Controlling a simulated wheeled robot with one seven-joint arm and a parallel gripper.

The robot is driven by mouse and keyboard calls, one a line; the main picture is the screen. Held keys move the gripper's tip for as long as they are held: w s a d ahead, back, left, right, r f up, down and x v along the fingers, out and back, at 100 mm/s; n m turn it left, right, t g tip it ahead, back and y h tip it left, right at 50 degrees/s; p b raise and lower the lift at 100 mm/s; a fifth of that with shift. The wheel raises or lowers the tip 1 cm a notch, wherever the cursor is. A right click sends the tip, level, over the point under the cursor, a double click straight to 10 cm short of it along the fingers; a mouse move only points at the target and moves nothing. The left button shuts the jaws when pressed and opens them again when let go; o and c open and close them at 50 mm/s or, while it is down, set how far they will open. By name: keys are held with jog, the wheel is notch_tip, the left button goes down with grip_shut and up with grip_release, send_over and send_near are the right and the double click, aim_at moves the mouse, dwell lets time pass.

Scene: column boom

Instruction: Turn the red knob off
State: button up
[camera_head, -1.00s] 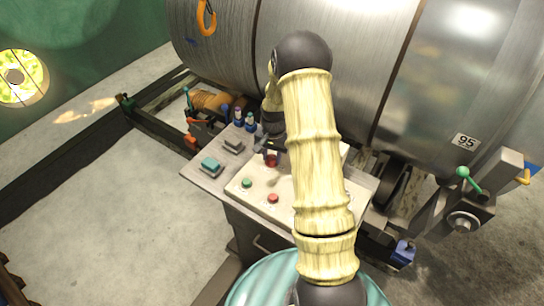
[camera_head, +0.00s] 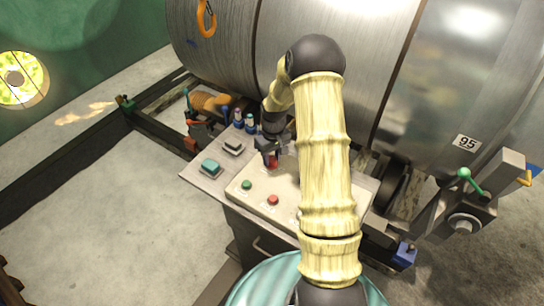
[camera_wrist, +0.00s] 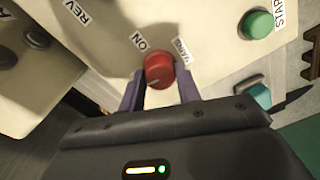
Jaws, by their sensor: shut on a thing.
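The red knob (camera_wrist: 159,70) sits on a pale control panel, with an "ON" label at its upper left and another label, hard to read, at its upper right. A small pale mark shows on the knob's lower part. My gripper (camera_wrist: 160,86) has one dark finger on each side of the knob and is shut on it. In the head view the knob (camera_head: 272,163) shows partly beneath my gripper (camera_head: 271,158), near the panel's back edge. My arm hides the right part of the panel.
The panel also bears a green button (camera_head: 246,185) and a red button (camera_head: 273,200). A teal button box (camera_head: 211,167) and small bottles (camera_head: 250,121) stand to the left. A large metal drum (camera_head: 330,60) lies close behind. A green-knobbed lever (camera_head: 465,173) is at right.

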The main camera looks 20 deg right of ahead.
aim_at(273, 157)
jog(key=shift+d+n, duration=0.1)
jog(key=shift+n, duration=1)
jog(key=o, duration=1)
jog(key=shift+r, duration=0.15)
jog(key=r, duration=0.5)
jog(key=r+b, duration=0.1)
jog(key=r, duration=0.5)
jog(key=r+b, duration=0.1)
jog(key=r, duration=0.5)
jog(key=shift+w+d+r, duration=0.1)
jog(key=shift+w+d, duration=0.05)
jog(key=shift+d, duration=0.15)
